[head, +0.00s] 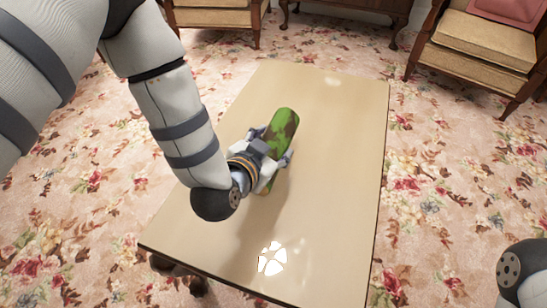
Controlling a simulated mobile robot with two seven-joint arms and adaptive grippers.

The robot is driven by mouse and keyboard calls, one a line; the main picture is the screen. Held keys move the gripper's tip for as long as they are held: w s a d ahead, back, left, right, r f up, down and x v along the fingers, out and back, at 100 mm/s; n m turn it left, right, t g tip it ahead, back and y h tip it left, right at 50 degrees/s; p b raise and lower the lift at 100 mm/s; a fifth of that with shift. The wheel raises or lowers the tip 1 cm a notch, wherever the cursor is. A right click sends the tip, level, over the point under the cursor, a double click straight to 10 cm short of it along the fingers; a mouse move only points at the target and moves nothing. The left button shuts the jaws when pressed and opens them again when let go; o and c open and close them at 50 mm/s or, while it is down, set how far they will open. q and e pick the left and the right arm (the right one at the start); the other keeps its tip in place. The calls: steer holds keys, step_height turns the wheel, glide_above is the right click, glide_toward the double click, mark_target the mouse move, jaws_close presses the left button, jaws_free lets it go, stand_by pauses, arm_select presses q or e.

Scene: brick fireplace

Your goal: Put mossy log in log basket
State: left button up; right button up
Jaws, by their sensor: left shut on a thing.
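The mossy log (284,124) is a short cylinder with bright green and brown patches. It is over the middle of the low wooden table. My left gripper (271,146) is shut on the log, with a finger on each side, and covers its near part. I cannot tell whether the log touches the tabletop or is just above it. The log basket is not in view. Part of my right arm shows at the lower right corner, but its gripper is out of the picture.
The long light wooden table (335,150) has mostly bare room around the log. A bright white patch (272,259) shows near its front. Cushioned chairs (480,45) stand at the back right and back left (215,17). Flowered carpet (440,170) surrounds the table.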

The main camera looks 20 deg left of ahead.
arm_select(q)
steer(key=shift+w+f, duration=0.3)
steer(key=f, duration=0.2)
steer(key=f+b, duration=0.1)
steer(key=shift+w+f+b, duration=0.2)
steer(key=shift+f+b, duration=0.1)
steer(key=shift+f, duration=0.1)
steer(key=shift+r, duration=0.2)
steer(key=o, duration=1.7)
steer(key=shift+f, duration=0.15)
steer(key=shift+c, duration=0.2)
